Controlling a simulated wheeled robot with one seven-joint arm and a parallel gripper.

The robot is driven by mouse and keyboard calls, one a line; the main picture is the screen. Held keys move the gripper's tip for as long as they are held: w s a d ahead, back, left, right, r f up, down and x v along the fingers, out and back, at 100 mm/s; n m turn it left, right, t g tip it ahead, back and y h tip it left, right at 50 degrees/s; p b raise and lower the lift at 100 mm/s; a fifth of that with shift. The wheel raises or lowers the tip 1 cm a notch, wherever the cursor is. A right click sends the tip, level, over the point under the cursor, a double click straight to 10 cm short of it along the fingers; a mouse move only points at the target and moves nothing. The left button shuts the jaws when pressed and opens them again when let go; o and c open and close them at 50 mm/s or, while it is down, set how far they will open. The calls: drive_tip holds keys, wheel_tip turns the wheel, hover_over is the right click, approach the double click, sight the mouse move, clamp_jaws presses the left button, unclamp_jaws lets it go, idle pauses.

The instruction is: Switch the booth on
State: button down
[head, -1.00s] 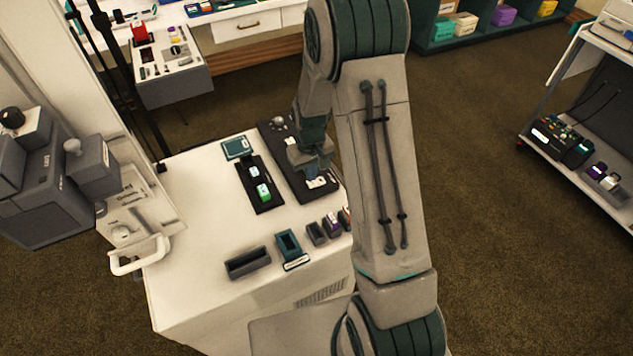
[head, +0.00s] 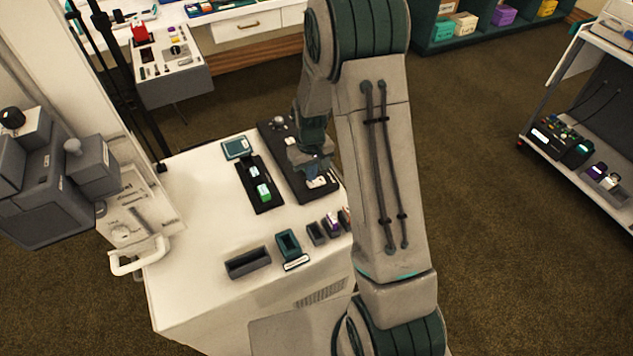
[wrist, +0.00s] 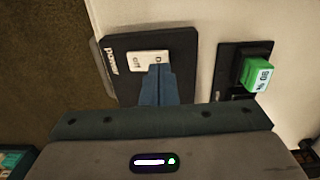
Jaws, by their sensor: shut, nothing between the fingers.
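A white rocker switch (wrist: 149,62) sits on a dark plate (wrist: 122,85) labelled "Power" in the wrist view. Its left half reads "Off"; the right half's label is partly hidden by my fingers. My gripper (wrist: 160,70) is shut and empty, with its blue fingertips over the right half of the rocker. They look very close to it or touching; I cannot tell which. In the head view, my gripper (head: 318,170) is low over the near end of the dark panel (head: 284,150), and the white rocker (head: 317,182) shows just below it.
Left of the panel is a black strip (head: 249,174) with a green block (head: 264,191), also in the wrist view (wrist: 257,75). Small open holders, including a teal one (head: 287,243) and a dark tray (head: 248,263), stand nearer on the white cabinet top (head: 205,220). A white handle (head: 138,256) juts out left.

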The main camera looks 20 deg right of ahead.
drive_tip(key=shift+f+b, duration=0.8)
drive_tip(key=shift+f, duration=0.15)
idle(0.5)
drive_tip(key=shift+r, duration=0.1)
drive_tip(key=shift+r+p, duration=2.1)
drive_tip(key=shift+r, duration=1.35)
drive_tip(key=shift+r, duration=0.1)
drive_tip(key=s+r+m+t, duration=0.2)
drive_tip(key=s+r+t, duration=0.1)
drive_tip(key=s+r, duration=1.8)
drive_tip(key=shift+s+r, duration=0.25)
drive_tip(key=shift+s, duration=0.35)
drive_tip(key=shift+d, duration=0.1)
